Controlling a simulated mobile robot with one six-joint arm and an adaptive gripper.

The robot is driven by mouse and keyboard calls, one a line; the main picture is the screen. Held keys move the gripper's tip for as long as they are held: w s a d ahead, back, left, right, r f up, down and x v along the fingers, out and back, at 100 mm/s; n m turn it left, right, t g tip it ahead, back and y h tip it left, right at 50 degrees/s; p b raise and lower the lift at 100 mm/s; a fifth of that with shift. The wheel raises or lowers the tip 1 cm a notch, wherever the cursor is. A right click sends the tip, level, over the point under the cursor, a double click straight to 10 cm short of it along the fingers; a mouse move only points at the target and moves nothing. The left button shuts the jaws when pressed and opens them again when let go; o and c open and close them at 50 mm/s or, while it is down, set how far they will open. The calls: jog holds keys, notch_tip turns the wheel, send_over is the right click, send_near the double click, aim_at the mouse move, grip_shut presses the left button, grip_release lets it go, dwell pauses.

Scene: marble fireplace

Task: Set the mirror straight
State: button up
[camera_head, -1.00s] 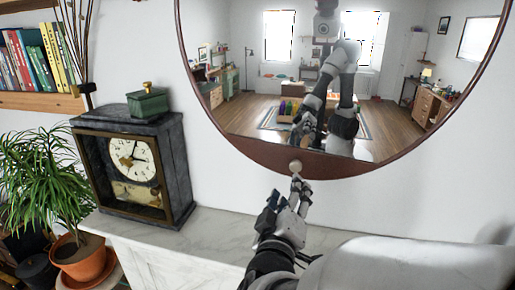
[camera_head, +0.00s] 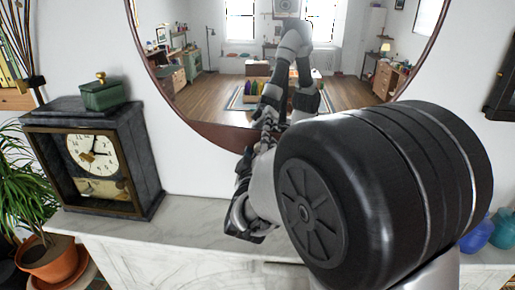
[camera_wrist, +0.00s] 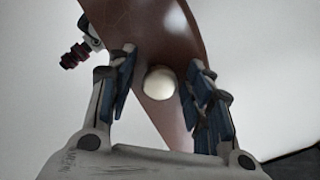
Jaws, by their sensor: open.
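The round mirror (camera_head: 190,97) with its brown rim hangs on the white wall at the top middle of the head view. Its lowest rim is hidden behind my arm, so I cannot tell how far it is tilted. The wrist view shows the brown lower part of the mirror (camera_wrist: 171,122) with a cream round knob (camera_wrist: 160,84) on it. My gripper (camera_wrist: 162,74) is open, with one blue-padded finger on each side of the knob. Gaps show between the knob and both fingers. In the head view my gripper (camera_head: 262,136) is partly hidden below the rim.
A dark clock (camera_head: 93,157) stands on the marble mantel (camera_head: 180,222) at left, with a green box (camera_head: 103,95) on top. A potted plant (camera_head: 30,185) is at far left. A dark-framed object (camera_head: 501,80) hangs at the right edge.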

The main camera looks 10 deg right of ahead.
grip_shut()
dwell(0.5)
